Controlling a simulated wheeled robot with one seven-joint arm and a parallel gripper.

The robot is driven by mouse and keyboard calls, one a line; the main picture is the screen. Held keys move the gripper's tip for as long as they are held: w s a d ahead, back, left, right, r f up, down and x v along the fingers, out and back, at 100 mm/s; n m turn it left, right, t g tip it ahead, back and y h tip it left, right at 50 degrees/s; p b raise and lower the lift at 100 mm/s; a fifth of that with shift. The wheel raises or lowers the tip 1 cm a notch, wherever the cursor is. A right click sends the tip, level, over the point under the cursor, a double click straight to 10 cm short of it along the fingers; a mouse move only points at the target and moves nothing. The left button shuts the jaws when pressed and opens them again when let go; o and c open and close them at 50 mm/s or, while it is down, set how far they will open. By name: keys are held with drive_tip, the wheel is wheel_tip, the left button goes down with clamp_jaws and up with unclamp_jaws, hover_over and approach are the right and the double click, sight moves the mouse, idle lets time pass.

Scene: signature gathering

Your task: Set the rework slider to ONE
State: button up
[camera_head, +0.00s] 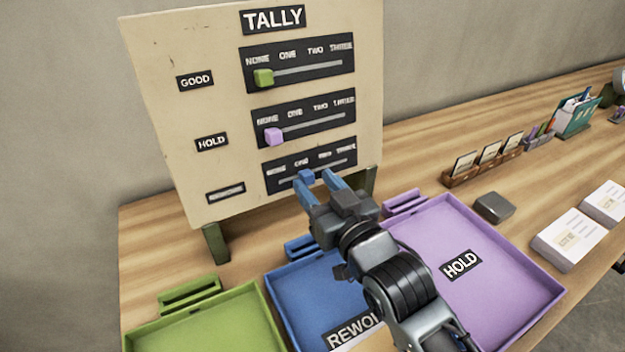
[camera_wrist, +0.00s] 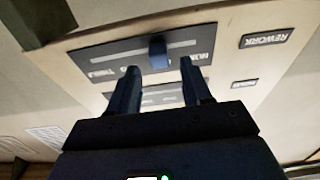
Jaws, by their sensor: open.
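The rework slider is the bottom row of the cream tally board (camera_head: 190,110). Its blue knob (camera_head: 306,177) sits just below the ONE label, right of NONE, on the track. In the wrist view, which is upside down, the blue knob (camera_wrist: 158,53) stands on its dark label plate (camera_wrist: 108,58), near the REWORK sign (camera_wrist: 267,38). My gripper (camera_head: 317,182) is open in front of this row. In the wrist view the gripper's fingertips (camera_wrist: 159,67) are spread to either side of the knob, with gaps visible. The fingers partly hide the labels.
The green good knob (camera_head: 263,77) and lilac hold knob (camera_head: 273,136) stand at NONE above. Green (camera_head: 265,305), blue (camera_head: 285,300) and lilac (camera_head: 525,235) trays lie in front of the board. A grey block (camera_head: 493,207) and white paper stacks (camera_head: 570,240) are at right.

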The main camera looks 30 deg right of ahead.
drive_tip(key=shift+s+b, duration=0.3)
drive_tip(key=shift+s, duration=2.4)
drive_tip(key=shift+s, duration=0.1)
